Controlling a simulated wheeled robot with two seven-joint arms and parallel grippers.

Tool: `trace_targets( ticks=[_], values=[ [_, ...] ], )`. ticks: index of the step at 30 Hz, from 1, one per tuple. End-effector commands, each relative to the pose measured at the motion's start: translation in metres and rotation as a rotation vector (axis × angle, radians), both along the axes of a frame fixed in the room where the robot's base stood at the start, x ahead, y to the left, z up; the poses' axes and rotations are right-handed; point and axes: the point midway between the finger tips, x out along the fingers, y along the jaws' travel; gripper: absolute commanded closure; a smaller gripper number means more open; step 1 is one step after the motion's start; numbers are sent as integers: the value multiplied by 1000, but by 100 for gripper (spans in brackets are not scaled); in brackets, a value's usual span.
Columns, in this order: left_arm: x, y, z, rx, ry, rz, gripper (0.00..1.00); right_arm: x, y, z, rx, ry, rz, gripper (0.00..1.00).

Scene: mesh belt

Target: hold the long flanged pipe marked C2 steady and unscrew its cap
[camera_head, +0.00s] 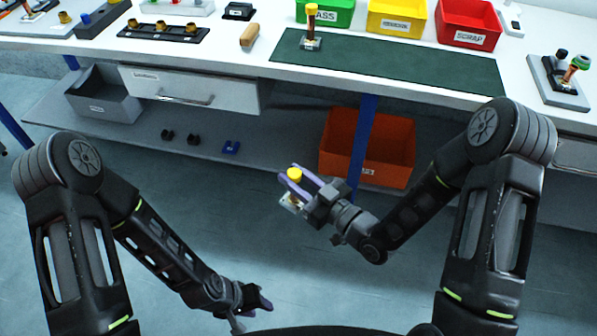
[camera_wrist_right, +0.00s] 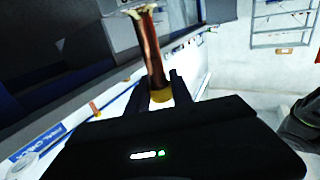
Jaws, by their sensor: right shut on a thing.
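My right gripper (camera_head: 297,182) is in front of the bench and is shut on a pipe with a yellow cap (camera_head: 294,173). In the right wrist view the copper-coloured pipe (camera_wrist_right: 151,50) rises from between the fingers, with a pale flange at its far end and the yellow cap (camera_wrist_right: 161,94) at the fingers. Any C2 mark on it is not legible. My left gripper (camera_head: 262,300) is low at the bottom middle, apart from the pipe; its finger gap is not clear.
Green (camera_head: 325,14), yellow (camera_head: 396,20) and red (camera_head: 468,24) bins stand along the back of the bench. A black tray (camera_head: 150,34) with brass parts is at the left. A fixture (camera_head: 558,85) is at the right. An orange crate (camera_head: 397,150) sits on the lower shelf.

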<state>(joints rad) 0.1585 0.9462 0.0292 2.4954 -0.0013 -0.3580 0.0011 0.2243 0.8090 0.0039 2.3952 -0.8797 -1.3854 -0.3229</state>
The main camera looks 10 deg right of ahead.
Motion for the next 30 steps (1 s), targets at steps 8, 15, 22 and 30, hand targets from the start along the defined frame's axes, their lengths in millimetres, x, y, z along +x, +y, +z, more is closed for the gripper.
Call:
trace_targets(
  ticks=[8,15,22,30],
  values=[
    [0,0,0,0,0,0,64,44,-39,20,-17,-15,-200,100],
    [0,0,0,0,0,0,64,95,-119,57,-14,-16,-553,100],
    [0,0,0,0,0,0,64,106,-154,70,2,-4,-700,100],
    [0,0,0,0,0,0,64,105,-154,70,2,-4,-700,100]
  ],
)
